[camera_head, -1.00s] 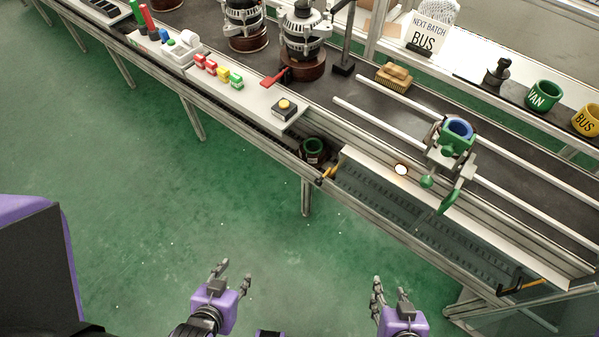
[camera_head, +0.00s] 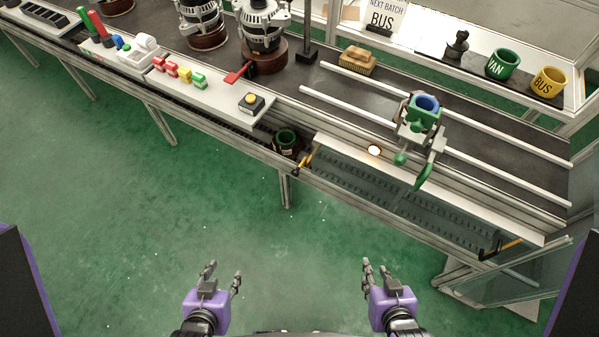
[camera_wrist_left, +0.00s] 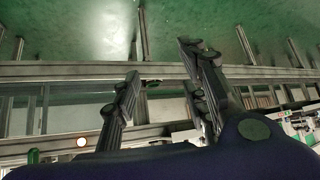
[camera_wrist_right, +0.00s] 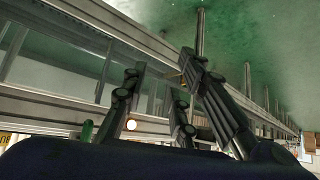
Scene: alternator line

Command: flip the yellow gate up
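No part is plainly marked as the yellow gate. A yellow-and-black piece (camera_head: 303,161) sticks out at the left end of a dark see-through panel (camera_head: 390,204) on the line's near side. A second yellow-and-black piece (camera_head: 503,247) is at the panel's right end. Which of them belongs to the gate I cannot tell. My left gripper (camera_head: 222,273) is open and empty over the green floor, well short of the line. My right gripper (camera_head: 382,275) is also open and empty, to its right. Both wrist views show spread fingers with nothing between them.
A green clamp fixture (camera_head: 418,128) with a blue ring stands on the rail above the panel, beside a glowing round light (camera_head: 374,150). Floor before the line is clear.

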